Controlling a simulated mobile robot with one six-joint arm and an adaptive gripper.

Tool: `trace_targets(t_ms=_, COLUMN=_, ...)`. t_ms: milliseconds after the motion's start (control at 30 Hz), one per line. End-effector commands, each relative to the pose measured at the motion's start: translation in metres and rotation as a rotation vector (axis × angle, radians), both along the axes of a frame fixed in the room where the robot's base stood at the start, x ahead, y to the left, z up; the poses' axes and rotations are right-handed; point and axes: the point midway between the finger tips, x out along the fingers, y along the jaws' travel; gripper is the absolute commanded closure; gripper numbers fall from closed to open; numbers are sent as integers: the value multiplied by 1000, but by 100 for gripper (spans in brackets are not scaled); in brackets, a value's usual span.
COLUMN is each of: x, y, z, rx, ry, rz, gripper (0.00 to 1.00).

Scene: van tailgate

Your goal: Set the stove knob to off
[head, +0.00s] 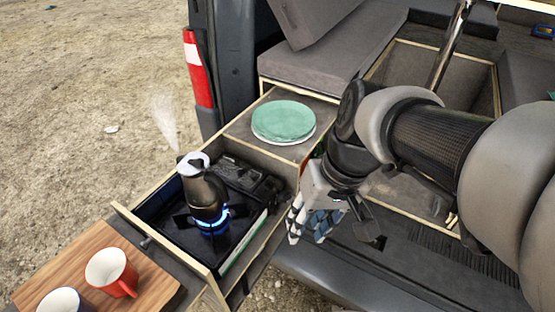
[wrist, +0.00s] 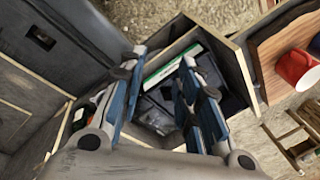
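The black stove (head: 236,240) sits in a pulled-out wooden drawer, with a blue flame (head: 212,222) burning on it. A dark moka pot (head: 205,192) with a pale lid stands upright over the flame, and pale steam rises behind it. I cannot make out the stove knob in either view. My gripper (head: 308,226) is beside the drawer's right wall, apart from the pot. The wrist view shows my gripper (wrist: 161,60) open and empty, its two fingers apart over the drawer edge, with part of the stove (wrist: 158,118) between and beyond them.
Green plates (head: 284,121) lie on the surface behind the stove. A red mug (head: 111,272) and a second mug (head: 62,301) stand on a wooden board (head: 158,283) at the front left. The drawer's wooden wall (head: 262,240) runs between my gripper and the stove.

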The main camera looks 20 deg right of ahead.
Motion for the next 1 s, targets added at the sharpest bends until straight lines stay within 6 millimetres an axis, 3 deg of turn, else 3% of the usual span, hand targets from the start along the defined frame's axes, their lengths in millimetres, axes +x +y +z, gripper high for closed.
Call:
trace_targets(t_ms=200, x=45, y=-13, z=-22, rx=252, ry=173, rz=-86, gripper=69)
trace_targets(t_ms=467, x=97, y=-45, z=-67, rx=597, ry=251, rz=-212, gripper=69)
trace_targets(t_ms=733, x=135, y=-98, z=-135, rx=961, ry=185, rz=-392, gripper=69)
trace_targets(t_ms=1000, x=141, y=-154, z=-221, rx=1270, ry=-21, rz=-617, gripper=69)
